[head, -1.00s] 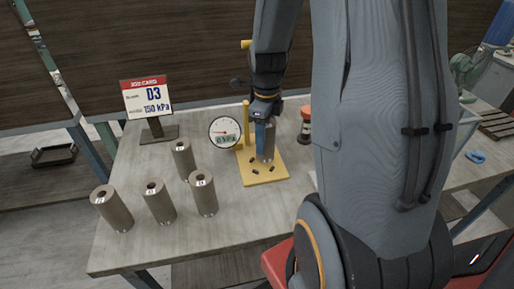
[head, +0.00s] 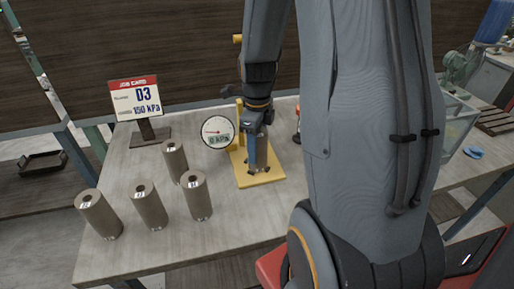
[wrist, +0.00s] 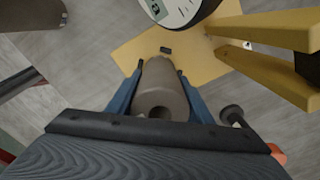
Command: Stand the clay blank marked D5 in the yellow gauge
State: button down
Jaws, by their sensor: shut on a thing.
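My gripper (head: 257,163) is shut on a brown-grey clay blank (wrist: 158,100), a cylinder with a hole in its top. In the wrist view the blank is between the two blue fingers, over the yellow gauge's base plate (head: 272,179). In the head view the blank is mostly hidden behind the fingers. No mark on it is readable, and I cannot tell whether its foot touches the plate. The yellow gauge has a round dial (head: 217,132) reading about 0 kPa, which also shows in the wrist view (wrist: 181,10).
Several similar blanks stand at the left of the table, including a back one (head: 174,163) and a front-left one (head: 98,214); their small labels are unclear. A job card (head: 136,98) reads D3, 150 kPa. The yellow upright frame (wrist: 265,32) is close to the right of my gripper.

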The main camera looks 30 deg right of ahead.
jog(key=c, duration=0.9)
grip_release()
jog(key=shift+f, duration=0.1)
notch_tip(320, 180, up, 12)
jog(key=shift+r+b, duration=0.15)
jog(key=shift+b, duration=0.95)
jog(key=shift+s, duration=0.1)
